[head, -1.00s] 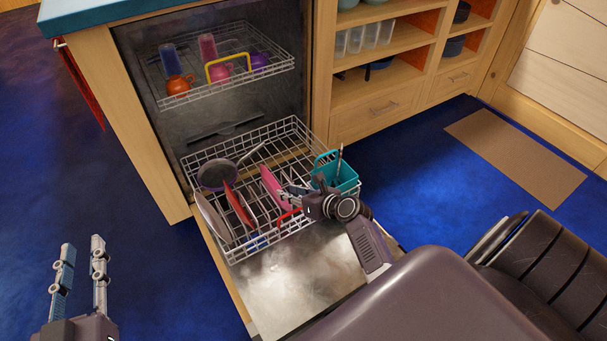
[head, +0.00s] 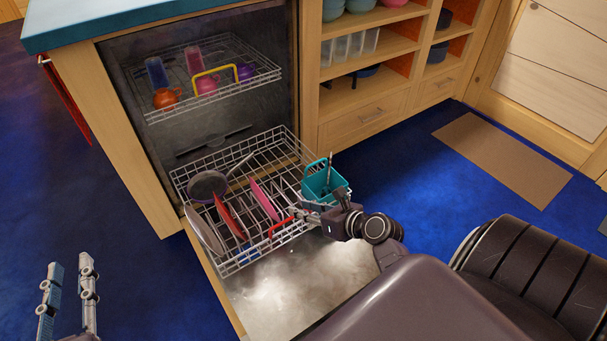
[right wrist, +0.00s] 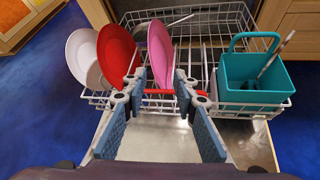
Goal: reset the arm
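My right gripper (head: 304,212) is at the front edge of the pulled-out lower dish rack (head: 192,163). In the right wrist view its two fingers (right wrist: 162,92) stand apart with nothing held between them. The rack's red handle (head: 281,227) lies just beyond the fingertips. My left gripper (head: 70,264) is at the lower left of the head view, over the blue floor, its fingers apart and empty. The rack holds a red plate (right wrist: 116,52), a pink plate (right wrist: 160,52), a pale plate (right wrist: 82,58) and a dark pan (head: 207,185).
A teal caddy (right wrist: 250,78) with a utensil stands at the rack's front right corner, close to my right gripper. The open dishwasher door (head: 290,287) lies below. The upper rack (head: 225,98) holds cups. Shelves (head: 375,48) stand right; blue floor is clear around a brown mat (head: 500,160).

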